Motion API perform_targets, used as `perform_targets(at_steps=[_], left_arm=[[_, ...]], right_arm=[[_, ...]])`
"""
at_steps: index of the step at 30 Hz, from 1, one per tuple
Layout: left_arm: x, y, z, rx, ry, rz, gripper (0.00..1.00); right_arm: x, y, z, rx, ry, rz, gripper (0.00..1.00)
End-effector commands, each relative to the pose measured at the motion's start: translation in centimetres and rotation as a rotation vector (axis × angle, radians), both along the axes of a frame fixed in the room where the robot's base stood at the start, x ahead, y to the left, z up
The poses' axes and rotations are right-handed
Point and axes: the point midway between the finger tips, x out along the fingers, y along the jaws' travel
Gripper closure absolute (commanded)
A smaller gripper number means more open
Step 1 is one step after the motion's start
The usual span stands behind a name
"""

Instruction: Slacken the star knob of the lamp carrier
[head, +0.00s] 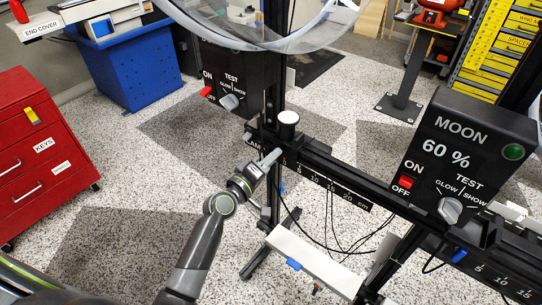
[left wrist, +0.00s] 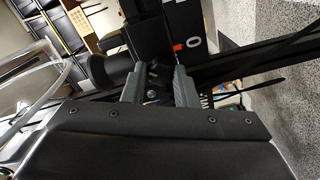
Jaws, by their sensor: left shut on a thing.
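The lamp carrier (head: 262,134) sits on a black rail at the centre of the head view, beside a post with a white-topped cylinder (head: 288,118). My left gripper (head: 272,158) reaches up to its near side from below. In the left wrist view its two grey fingers (left wrist: 158,84) close around a small black star knob (left wrist: 154,72). The fingers hide part of the knob, and its turn angle is hard to tell. In the head view the gripper covers the knob. My right gripper is in neither view.
A black scale rail (head: 335,181) runs right to the MOON control box (head: 464,150). A second control box (head: 236,80) stands behind the carrier, under a large clear wheel (head: 265,40). Cables hang below the rail. A red drawer cabinet (head: 38,150) stands at left.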

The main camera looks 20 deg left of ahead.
Motion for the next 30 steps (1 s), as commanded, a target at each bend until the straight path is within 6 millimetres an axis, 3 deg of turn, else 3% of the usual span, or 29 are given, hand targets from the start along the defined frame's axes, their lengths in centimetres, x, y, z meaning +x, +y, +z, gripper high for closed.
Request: perform_targets(at_steps=[15,30], left_arm=[[0.0,0.0,0.0,-0.38,0.14,0.002,0.96],[0.0,0.0,-0.1,-0.495,0.181,0.002,0.96]], right_arm=[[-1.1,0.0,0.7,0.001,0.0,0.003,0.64],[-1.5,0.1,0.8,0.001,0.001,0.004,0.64]])
